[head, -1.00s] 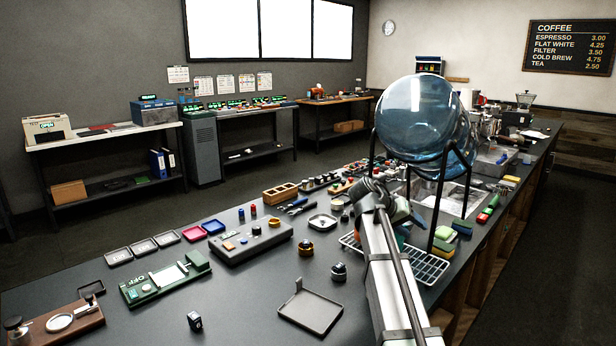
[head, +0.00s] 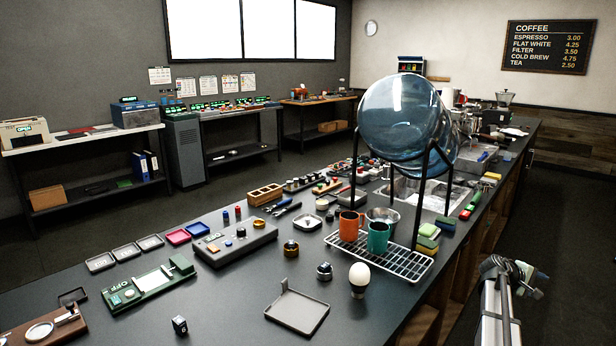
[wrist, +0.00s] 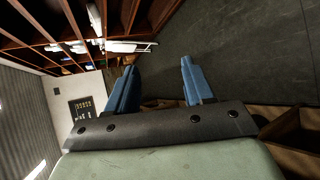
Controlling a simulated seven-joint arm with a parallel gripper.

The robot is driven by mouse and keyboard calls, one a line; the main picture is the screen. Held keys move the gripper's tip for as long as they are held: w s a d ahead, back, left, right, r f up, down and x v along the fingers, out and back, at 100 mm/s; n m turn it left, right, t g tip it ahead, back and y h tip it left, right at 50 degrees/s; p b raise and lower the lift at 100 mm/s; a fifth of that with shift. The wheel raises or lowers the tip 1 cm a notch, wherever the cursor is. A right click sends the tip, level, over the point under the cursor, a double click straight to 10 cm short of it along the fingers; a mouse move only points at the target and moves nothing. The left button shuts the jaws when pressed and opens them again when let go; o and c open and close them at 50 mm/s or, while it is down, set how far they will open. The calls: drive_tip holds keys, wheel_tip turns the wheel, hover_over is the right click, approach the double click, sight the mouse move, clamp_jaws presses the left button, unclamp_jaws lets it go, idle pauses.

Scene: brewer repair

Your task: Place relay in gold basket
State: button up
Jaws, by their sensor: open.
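A small black block with a white mark (head: 180,325) stands on the counter near the front edge of the head view; it looks like the relay, but I cannot read it. A small round gold-coloured piece with a dark top (head: 291,248), likely the gold basket, sits mid-counter, right of the grey control box. A similar silver piece (head: 324,271) stands near it. My gripper (head: 530,279) is off the counter's right side, above the floor, far from both. In the wrist view its two blue fingers (wrist: 158,66) are apart with nothing between them.
A wire rack (head: 385,262) with an orange and a teal cup, an egg in a holder (head: 358,280) and a grey tray (head: 297,312) lie along the right part. A large glass globe (head: 405,120) stands on legs. Counter between the black block and the tray is clear.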

drive_tip(key=s+d+f+n+g, duration=0.1)
drive_tip(key=s+d+f+n, duration=0.1)
drive_tip(key=s+d+f, duration=0.45)
drive_tip(key=s+d+f+n, duration=0.2)
drive_tip(key=s+d+f, duration=0.2)
drive_tip(key=s+d, duration=0.5)
drive_tip(key=s+f, duration=0.4)
drive_tip(key=f, duration=0.4)
drive_tip(key=a+f+m+y, duration=0.1)
drive_tip(key=a+f+y, duration=0.2)
drive_tip(key=a+f, duration=0.75)
drive_tip(key=a+f+m+g+y, duration=0.15)
drive_tip(key=a+f, duration=0.45)
drive_tip(key=a, duration=1)
drive_tip(key=a+f+m+t+y, duration=0.1)
drive_tip(key=a+f+y, duration=0.2)
drive_tip(key=a+f, duration=0.8)
drive_tip(key=s+a+f+m+g+y, duration=0.1)
drive_tip(key=s+a+g+y, duration=0.1)
drive_tip(key=s+a, duration=0.65)
drive_tip(key=s+a+f+m+g+y, duration=0.1)
drive_tip(key=s+a+y, duration=0.15)
drive_tip(key=a, duration=1.15)
drive_tip(key=s+a+m+g+y, duration=0.1)
drive_tip(key=s+a+m+g, duration=0.1)
drive_tip(key=s+a, duration=1)
drive_tip(key=shift+s+a+r+g, duration=0.35)
drive_tip(key=shift+s+g, duration=0.3)
drive_tip(key=shift+s, duration=0.5)
